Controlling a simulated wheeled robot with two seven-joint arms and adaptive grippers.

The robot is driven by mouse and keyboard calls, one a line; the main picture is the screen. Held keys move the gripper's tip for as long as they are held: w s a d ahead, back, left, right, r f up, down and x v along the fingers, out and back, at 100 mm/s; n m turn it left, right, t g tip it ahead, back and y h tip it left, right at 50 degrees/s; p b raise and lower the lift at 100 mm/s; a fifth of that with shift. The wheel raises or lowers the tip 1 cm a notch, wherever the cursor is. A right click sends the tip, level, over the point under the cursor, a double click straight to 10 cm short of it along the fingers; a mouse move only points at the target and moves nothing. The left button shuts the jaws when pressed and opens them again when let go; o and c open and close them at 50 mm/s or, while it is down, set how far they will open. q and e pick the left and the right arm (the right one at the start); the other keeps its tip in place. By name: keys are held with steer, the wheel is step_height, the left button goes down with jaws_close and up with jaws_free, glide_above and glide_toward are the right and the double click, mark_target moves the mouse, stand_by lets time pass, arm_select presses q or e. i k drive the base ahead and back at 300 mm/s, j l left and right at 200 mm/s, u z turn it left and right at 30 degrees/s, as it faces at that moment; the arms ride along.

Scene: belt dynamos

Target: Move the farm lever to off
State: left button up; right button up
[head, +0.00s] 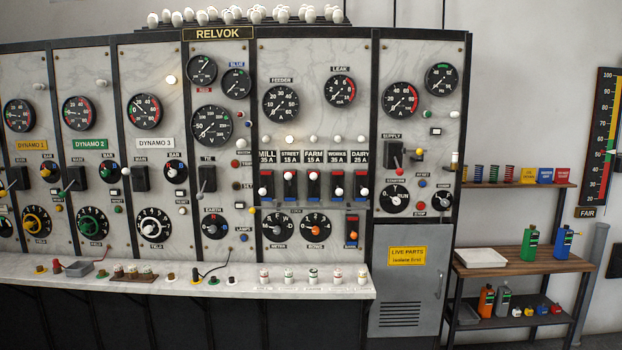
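The farm lever (313,186) is one of a row of lever switches on the marble switchboard. It sits under the label FARM 15 A (313,157), between the STREET lever (290,186) and the WORKS lever (338,186). It has a dark body with red on it and a pale knob. The lever is too small here to tell its exact setting. Neither of my grippers is in the head view.
The MILL lever (265,186) and DAIRY lever (361,186) end the row. A pale ledge (180,277) with small parts runs below the board. A grey LIVE PARTS cabinet (408,300) stands to the right, then wooden shelves (524,262) with bottles.

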mark_target(313, 176)
steer(key=i+z, duration=0.25)
steer(key=i, duration=0.25)
steer(key=i+j+z, duration=0.25)
steer(key=i, duration=0.2)
steer(key=i+j+z, duration=0.25)
steer(key=i, duration=0.2)
